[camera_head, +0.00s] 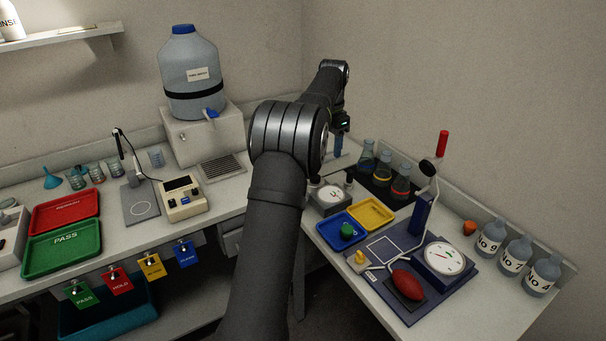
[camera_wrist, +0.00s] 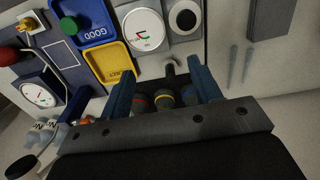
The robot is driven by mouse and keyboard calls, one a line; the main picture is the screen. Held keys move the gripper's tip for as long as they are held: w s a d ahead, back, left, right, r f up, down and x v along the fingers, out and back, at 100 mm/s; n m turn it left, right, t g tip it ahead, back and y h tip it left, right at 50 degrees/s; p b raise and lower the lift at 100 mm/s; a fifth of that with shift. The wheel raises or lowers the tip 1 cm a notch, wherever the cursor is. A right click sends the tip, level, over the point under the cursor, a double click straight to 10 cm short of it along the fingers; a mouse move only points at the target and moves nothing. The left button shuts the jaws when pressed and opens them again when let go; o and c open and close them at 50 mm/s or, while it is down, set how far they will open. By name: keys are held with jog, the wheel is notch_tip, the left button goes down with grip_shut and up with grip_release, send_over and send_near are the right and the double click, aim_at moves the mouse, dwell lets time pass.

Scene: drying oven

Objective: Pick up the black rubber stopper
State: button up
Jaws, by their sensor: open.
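My gripper (camera_wrist: 160,77) is open and shows two blue fingers in the wrist view. In the head view it (camera_head: 339,146) hangs at the back of the right bench, partly behind my arm. A small dark object, possibly the black rubber stopper (camera_wrist: 169,68), lies between and beyond the fingertips in the wrist view. In the head view a small dark piece (camera_head: 349,179) beside the white dial seems to be the same object. I cannot tell for certain that it is the stopper. Nothing is seen held.
Flasks with coloured bands (camera_head: 400,186) stand on a dark mat close by. A dial instrument (camera_head: 332,198), a yellow tray (camera_head: 388,219) and a blue tray (camera_head: 332,237) are in front. A stand with a red-topped lever (camera_head: 442,144) rises to the right.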

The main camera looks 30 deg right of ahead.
jog(key=w+a+r+n+h, duration=0.1)
jog(key=w+a+r+n, duration=0.25)
jog(key=n, duration=0.25)
jog(key=shift+t, duration=0.3)
jog(key=f, duration=0.4)
jog(key=w+d+f, duration=0.1)
jog(key=f, duration=0.3)
jog(key=d+f, duration=0.1)
jog(key=f, duration=0.3)
jog(key=shift+w, duration=0.25)
jog(key=shift+w+d+f, duration=0.1)
jog(key=shift+d+f, duration=0.05)
jog(key=shift+f, duration=2.65)
jog(key=c, duration=1.1)
jog(key=shift+r, duration=0.1)
jog(key=shift+c, duration=0.2)
